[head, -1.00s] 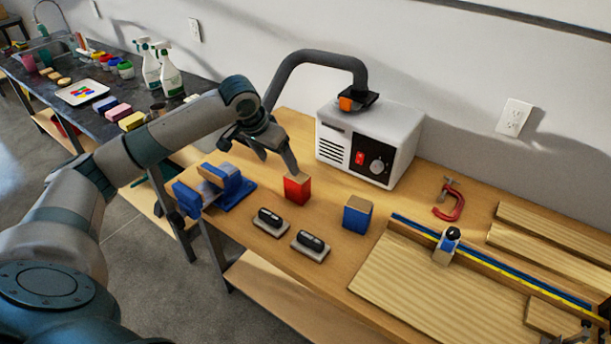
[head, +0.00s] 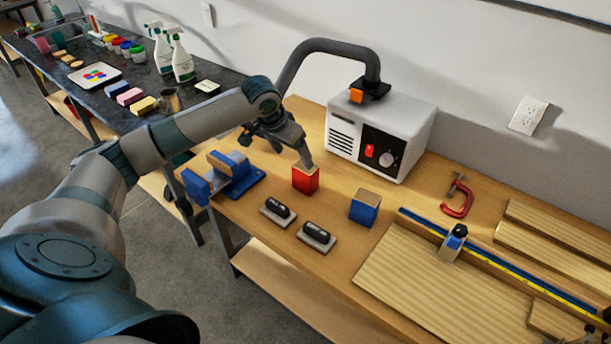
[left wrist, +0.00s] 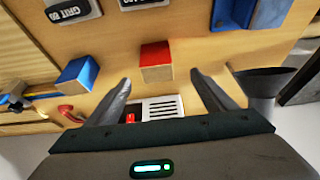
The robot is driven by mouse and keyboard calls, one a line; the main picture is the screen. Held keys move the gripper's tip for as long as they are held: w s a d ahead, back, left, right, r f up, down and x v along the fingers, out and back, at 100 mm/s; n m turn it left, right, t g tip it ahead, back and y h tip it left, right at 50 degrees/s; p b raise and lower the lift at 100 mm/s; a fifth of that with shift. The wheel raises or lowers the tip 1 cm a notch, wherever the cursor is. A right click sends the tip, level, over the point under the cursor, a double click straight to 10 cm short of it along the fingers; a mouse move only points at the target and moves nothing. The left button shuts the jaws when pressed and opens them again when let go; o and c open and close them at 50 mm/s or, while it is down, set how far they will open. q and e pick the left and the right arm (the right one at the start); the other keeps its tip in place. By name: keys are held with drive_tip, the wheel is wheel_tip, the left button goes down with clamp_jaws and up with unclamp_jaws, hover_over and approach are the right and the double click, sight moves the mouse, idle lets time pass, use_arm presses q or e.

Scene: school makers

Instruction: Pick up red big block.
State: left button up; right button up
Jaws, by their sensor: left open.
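The red block (head: 305,181) has a wood-coloured top and stands upright on the wooden workbench, between the blue vise and a blue block. My left gripper (head: 303,160) hangs over the back of the red block, its finger overlapping the block's top edge in the head view. In the left wrist view the red block (left wrist: 156,62) lies ahead of the fingertips, roughly midway between the two spread fingers (left wrist: 160,82). The gripper is open and holds nothing. My right gripper is not in view.
A blue block (head: 364,208) stands right of the red one. Two sanding blocks (head: 316,236) lie in front, a blue vise (head: 228,175) is left. A white machine (head: 412,125) with a hose stands behind. A red clamp (head: 459,200) lies at right.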

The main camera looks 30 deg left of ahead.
sight(301, 168)
use_arm(q)
drive_tip(key=p+x, duration=0.1)
drive_tip(key=x, duration=0.7)
drive_tip(key=shift+p, duration=0.35)
drive_tip(key=shift+w+d+f+p, duration=0.15)
drive_tip(key=shift+w+f+p, duration=0.05)
drive_tip(key=shift+f+p, duration=0.2)
drive_tip(key=x, duration=0.1)
drive_tip(key=p+x, duration=0.1)
drive_tip(key=x, duration=0.1)
drive_tip(key=shift+d, duration=0.25)
drive_tip(key=shift+w+f, duration=0.2)
drive_tip(key=shift+f, duration=0.4)
drive_tip(key=c, duration=1.3)
drive_tip(key=shift+o, duration=0.2)
drive_tip(key=shift+r, duration=0.2)
